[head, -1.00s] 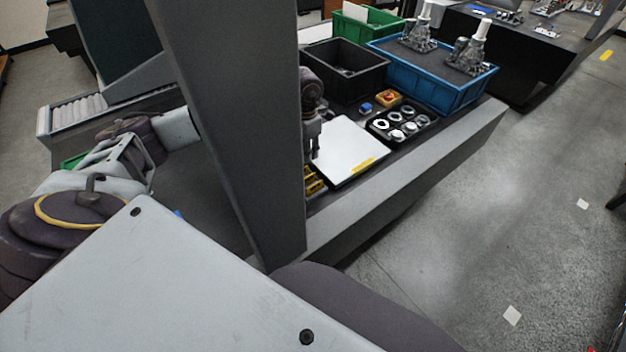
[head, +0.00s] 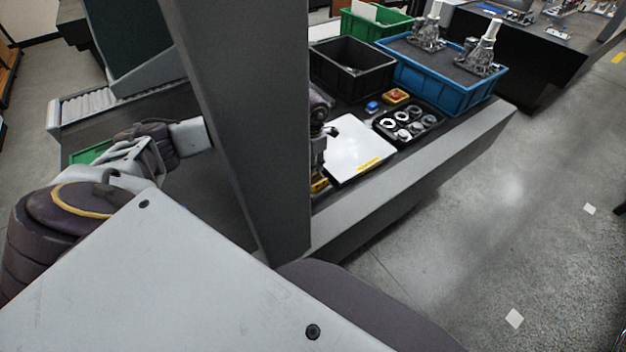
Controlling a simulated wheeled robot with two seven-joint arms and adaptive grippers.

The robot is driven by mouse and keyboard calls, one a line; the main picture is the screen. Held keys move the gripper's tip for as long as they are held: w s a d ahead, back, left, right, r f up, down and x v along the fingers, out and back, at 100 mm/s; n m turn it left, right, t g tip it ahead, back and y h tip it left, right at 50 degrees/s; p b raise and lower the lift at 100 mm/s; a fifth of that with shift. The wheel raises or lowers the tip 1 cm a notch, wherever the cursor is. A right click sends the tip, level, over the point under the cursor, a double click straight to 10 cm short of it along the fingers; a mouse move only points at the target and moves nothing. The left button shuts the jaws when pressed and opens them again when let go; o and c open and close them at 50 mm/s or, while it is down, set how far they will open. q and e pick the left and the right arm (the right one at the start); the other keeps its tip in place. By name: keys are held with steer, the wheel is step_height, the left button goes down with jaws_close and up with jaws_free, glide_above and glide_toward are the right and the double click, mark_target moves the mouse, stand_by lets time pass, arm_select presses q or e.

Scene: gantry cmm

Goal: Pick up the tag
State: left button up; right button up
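A small yellow strip (head: 369,165), which may be the tag, lies along the near edge of a white plate (head: 352,145) on the machine's dark bed. I cannot tell whether it is loose or fixed there. My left gripper (head: 318,165) points down at the plate's left edge, just right of the grey column. The column hides most of it, so its finger opening does not show clearly. A yellow-and-black item (head: 319,184) sits just below it, partly hidden. I cannot tell whether they touch. My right gripper is out of view.
The grey gantry column (head: 240,120) stands between my camera and the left forearm. Right of the plate are a black tray of rings (head: 388,138), a red-and-yellow button box (head: 396,96) and a blue item (head: 372,106). Black (head: 330,82), blue (head: 440,96) and green (head: 372,30) bins stand behind.

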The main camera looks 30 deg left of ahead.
mark_target(313, 180)
arm_select(q)
steer(key=shift+f, duration=0.8)
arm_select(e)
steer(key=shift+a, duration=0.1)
arm_select(q)
steer(key=shift+f+p, duration=0.3)
steer(key=shift+f, duration=2.3)
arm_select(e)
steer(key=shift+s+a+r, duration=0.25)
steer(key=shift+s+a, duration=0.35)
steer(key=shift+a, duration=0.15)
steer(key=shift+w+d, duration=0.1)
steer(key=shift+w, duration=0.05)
arm_select(q)
jaws_close()
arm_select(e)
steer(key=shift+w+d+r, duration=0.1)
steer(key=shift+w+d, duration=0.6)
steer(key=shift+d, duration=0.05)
